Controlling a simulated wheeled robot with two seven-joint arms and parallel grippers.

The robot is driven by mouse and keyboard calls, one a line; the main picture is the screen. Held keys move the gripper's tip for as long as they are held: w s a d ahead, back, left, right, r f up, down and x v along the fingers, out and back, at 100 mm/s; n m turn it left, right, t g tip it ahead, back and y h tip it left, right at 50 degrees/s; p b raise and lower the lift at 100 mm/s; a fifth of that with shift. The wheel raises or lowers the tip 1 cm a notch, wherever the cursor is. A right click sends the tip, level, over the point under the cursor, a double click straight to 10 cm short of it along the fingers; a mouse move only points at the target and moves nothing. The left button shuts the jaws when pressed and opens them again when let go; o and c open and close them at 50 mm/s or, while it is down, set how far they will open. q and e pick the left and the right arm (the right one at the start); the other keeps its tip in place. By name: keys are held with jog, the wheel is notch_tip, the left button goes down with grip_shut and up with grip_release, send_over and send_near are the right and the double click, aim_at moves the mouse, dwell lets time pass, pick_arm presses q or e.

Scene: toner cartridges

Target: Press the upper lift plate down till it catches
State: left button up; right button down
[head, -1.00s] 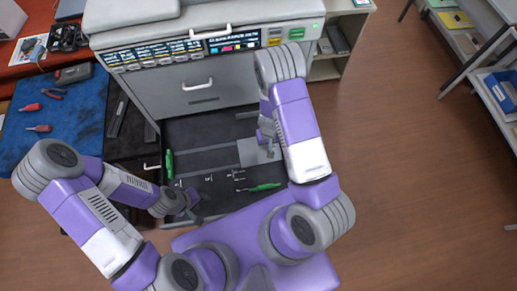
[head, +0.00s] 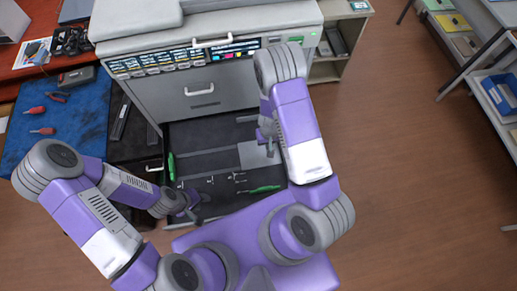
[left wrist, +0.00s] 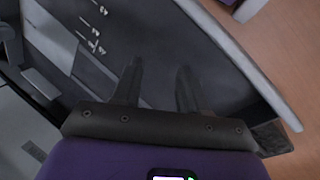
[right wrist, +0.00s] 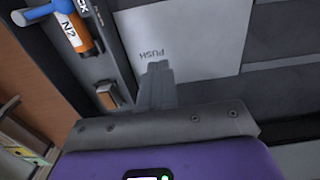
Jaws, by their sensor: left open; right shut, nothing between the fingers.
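The lift plate is a flat light-grey plate (head: 254,156) marked PUSH, lying in the open dark drawer (head: 205,137) of the printer. It also shows in the right wrist view (right wrist: 195,40). My right gripper (head: 269,150) is over the plate's right part. In the right wrist view its fingers (right wrist: 156,68) are shut together and empty, with the tips beside the PUSH lettering. I cannot tell whether they touch the plate. My left gripper (head: 197,217) is at the drawer's front left; the left wrist view shows its fingers (left wrist: 158,75) apart and empty.
A blue-handled orange part (right wrist: 82,30) and a small brown catch (right wrist: 108,95) sit beside the plate. Green handles (head: 171,167) (head: 262,189) lie at the drawer's left and front. A blue mat with tools (head: 70,115) is at left.

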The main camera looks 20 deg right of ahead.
notch_tip(320, 180, up, 6)
jog(key=p, duration=0.4)
jog(key=shift+f, duration=0.15)
dwell(0.3)
